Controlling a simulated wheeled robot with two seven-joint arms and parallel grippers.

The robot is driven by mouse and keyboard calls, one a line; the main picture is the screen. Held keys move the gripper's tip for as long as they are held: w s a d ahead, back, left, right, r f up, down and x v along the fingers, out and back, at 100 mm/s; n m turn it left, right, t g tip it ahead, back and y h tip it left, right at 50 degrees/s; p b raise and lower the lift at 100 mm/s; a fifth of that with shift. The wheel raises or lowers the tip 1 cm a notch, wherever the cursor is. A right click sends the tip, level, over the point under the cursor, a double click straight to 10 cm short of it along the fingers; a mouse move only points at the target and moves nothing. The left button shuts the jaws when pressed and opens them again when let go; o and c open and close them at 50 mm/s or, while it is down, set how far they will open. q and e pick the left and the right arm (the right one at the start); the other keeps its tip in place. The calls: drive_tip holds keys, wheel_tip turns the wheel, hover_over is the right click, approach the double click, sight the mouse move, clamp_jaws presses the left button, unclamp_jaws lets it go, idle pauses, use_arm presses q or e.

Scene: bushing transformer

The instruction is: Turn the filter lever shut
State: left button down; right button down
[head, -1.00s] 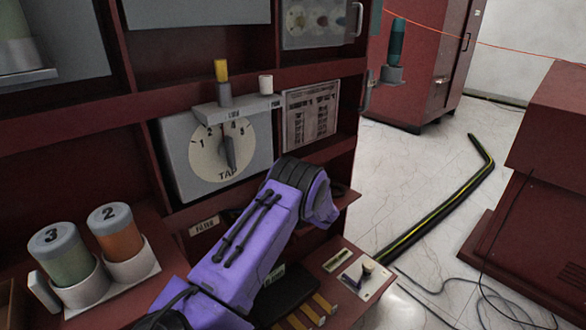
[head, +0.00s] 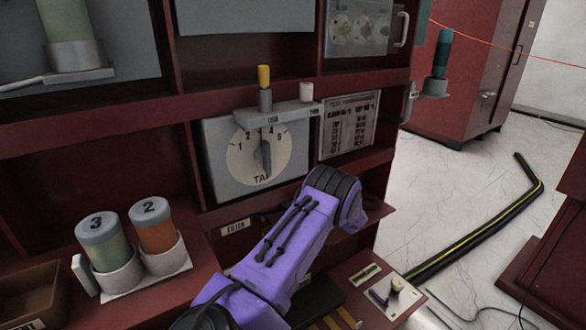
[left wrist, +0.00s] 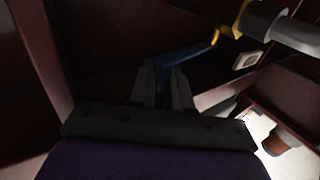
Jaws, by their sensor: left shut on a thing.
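The filter lever (left wrist: 185,55) shows in the left wrist view as a blue bar, running from my fingers up right to a yellow part beside a grey pipe. My left gripper (left wrist: 163,85) is shut on the blue bar near its left end. In the head view my left purple wrist (head: 315,215) reaches into the lower bay of the dark red cabinet and hides the fingers and the lever. A FILTER label (head: 236,227) is on the shelf edge left of the wrist. My right gripper is in neither view.
A tap dial (head: 265,155) is above the wrist, with a small shelf (head: 278,113) over it. Numbered jars (head: 104,240) stand in holders at left. A plate with a knob (head: 396,287) lies at lower right. A black-yellow hose (head: 480,225) crosses the floor.

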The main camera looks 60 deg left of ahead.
use_arm(q)
drive_tip(key=c, duration=1.3)
unclamp_jaws()
drive_tip(key=shift+o, duration=0.2)
drive_tip(key=v, duration=1)
drive_tip(key=shift+w+d, duration=0.15)
drive_tip(key=shift+w, duration=0.1)
